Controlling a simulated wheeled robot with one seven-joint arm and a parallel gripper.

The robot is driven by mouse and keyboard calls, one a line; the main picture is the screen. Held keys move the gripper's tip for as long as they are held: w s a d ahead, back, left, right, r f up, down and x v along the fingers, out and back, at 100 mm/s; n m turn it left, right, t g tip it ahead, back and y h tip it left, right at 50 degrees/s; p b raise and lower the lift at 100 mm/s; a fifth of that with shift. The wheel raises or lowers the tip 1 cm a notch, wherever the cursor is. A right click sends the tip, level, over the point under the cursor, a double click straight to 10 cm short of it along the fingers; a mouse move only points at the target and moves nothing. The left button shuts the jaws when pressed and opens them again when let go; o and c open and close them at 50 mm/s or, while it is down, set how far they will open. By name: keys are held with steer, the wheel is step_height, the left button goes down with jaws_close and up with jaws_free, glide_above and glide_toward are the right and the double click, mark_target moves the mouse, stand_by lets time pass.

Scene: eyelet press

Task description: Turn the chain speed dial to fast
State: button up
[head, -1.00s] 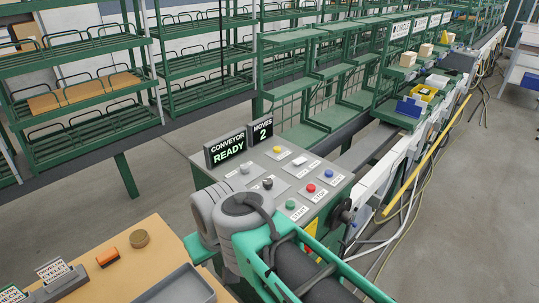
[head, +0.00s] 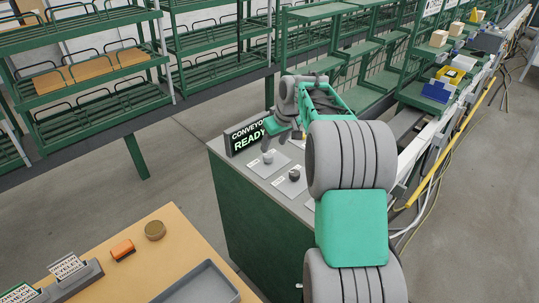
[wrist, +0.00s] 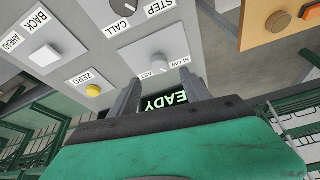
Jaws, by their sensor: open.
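The chain speed dial is a light grey round knob (wrist: 158,62) on a pale plate marked SLOW, with a second, partly hidden word beside it. It shows small in the head view (head: 268,157), on the grey top of the control console (head: 256,176). Which way its mark points cannot be made out. My gripper (wrist: 160,80) is open and empty, its two fingers apart on either side of the lower part of the dial in the wrist picture. In the head view my gripper (head: 284,139) hangs above the console, just behind the dial. Contact cannot be seen.
A black knob (head: 294,174) marked CALL and STEP sits beside the dial. A yellow button (wrist: 92,90) and a white switch (wrist: 45,55) are nearby. The READY display (head: 247,136) stands at the console's back edge, close to my gripper. A table (head: 135,262) is at front left.

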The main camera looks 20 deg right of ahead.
mark_target(269, 155)
steer(key=p+x, duration=0.2)
steer(key=x, duration=0.6)
steer(key=shift+w+d, duration=0.1)
steer(key=shift+w, duration=0.05)
steer(key=shift+c, duration=0.4)
jaws_close()
